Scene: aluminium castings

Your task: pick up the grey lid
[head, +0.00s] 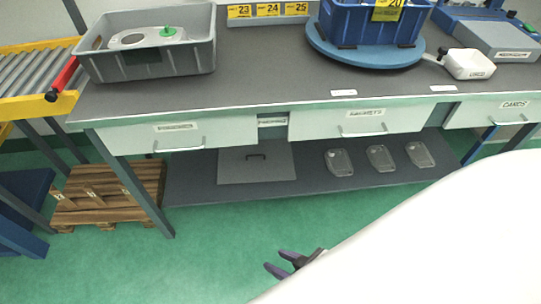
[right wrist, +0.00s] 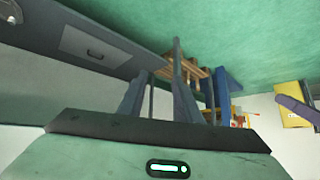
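The grey lid (head: 256,165) is a flat square panel with a dark bar handle. It lies on the lower shelf under the workbench, left of the clear trays. It also shows in the right wrist view (right wrist: 90,48), at the upper left. My right gripper (head: 284,264) is above the green floor in front of the bench, apart from the lid. Its two dark fingers stand apart with nothing between them. My left gripper is not in view.
Several clear trays (head: 381,158) lie on the lower shelf (head: 205,190). The bench drawers (head: 180,135) hang above the lid. A bench leg (head: 140,190) stands to its left, with a wooden pallet (head: 105,195) beyond. A grey bin (head: 150,62) stands on the bench. The floor in front is clear.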

